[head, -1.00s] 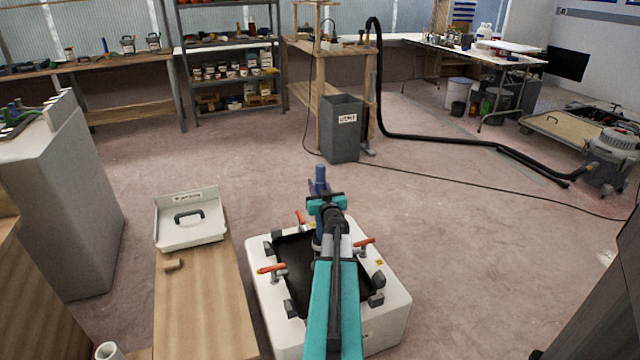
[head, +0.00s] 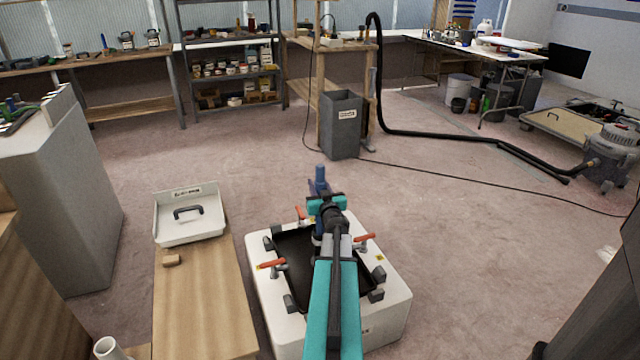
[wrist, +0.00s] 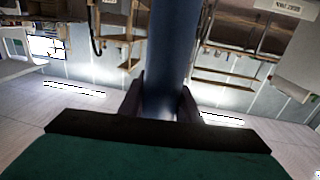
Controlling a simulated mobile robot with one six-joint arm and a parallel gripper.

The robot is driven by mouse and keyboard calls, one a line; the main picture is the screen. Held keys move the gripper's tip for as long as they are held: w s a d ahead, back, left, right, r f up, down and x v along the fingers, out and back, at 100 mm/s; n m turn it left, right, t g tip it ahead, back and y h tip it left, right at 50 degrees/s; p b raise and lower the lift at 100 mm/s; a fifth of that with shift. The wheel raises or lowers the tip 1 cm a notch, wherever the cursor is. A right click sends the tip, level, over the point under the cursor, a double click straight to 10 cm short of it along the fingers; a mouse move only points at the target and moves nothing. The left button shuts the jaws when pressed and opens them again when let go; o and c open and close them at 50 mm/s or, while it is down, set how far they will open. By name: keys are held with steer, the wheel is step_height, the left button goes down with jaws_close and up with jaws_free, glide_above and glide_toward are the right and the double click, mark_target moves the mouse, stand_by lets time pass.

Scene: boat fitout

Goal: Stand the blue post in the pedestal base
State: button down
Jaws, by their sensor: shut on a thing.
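The blue post (head: 320,174) stands roughly upright in my gripper (head: 326,200), with its top showing above the jaws in the head view. In the wrist view the blue post (wrist: 170,50) runs up the middle between the two dark fingers (wrist: 161,105), which are shut on it. My gripper is over the far part of a white block-shaped fixture (head: 385,325) with a dark recessed top. My arm hides the post's lower end. I cannot tell the pedestal base apart there, nor whether the post touches it.
Orange-handled clamps (head: 271,265) and dark corner blocks stand around the recess. A wooden bench (head: 200,300) to the left bears a white tray (head: 190,232) with a black handle and a small wooden block (head: 171,260). A grey bin (head: 341,125) stands beyond on open floor.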

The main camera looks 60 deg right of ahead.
steer(key=shift+f+b, duration=1.1)
steer(key=shift+f, duration=0.85)
steer(key=c, duration=1.2)
jaws_free()
steer(key=shift+f, duration=0.1)
steer(key=shift+p+v, duration=1.9)
steer(key=shift+v, duration=5)
